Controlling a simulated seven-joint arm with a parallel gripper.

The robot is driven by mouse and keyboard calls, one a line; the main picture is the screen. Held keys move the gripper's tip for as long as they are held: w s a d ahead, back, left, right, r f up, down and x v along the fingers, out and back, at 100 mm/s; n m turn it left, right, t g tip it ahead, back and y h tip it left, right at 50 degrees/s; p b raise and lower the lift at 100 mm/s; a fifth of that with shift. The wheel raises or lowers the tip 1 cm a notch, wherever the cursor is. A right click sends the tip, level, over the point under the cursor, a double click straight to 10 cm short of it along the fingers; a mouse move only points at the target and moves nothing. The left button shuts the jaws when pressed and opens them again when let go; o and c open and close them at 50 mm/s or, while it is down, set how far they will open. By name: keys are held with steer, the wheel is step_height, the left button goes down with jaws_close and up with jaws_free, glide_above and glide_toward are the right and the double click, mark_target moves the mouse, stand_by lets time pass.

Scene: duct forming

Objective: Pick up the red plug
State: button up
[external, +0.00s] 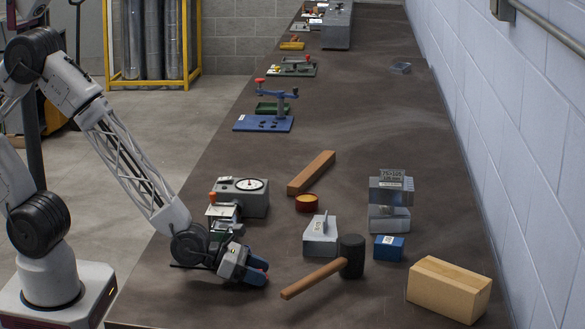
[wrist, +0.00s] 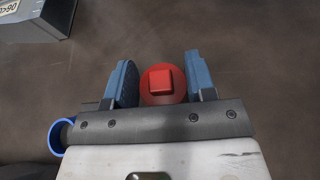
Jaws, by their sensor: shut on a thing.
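The red plug (wrist: 161,84) shows in the wrist view as a round red disc with a raised square knob. It sits between the two blue fingers of my gripper (wrist: 163,80), which is shut on it. How far the plug is from the tabletop is hard to tell.
A grey gauge box (external: 241,196) stands behind my gripper. A black mallet (external: 351,256), a grey block (external: 320,237), a blue box (external: 389,248) and a cardboard box (external: 448,290) lie to the right. A blue ring (wrist: 59,135) shows beside my gripper.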

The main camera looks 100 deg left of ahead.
steer(key=shift+r, duration=0.2)
step_height(320, 180, up, 28)
steer(key=shift+f, duration=0.2)
stand_by(0.6)
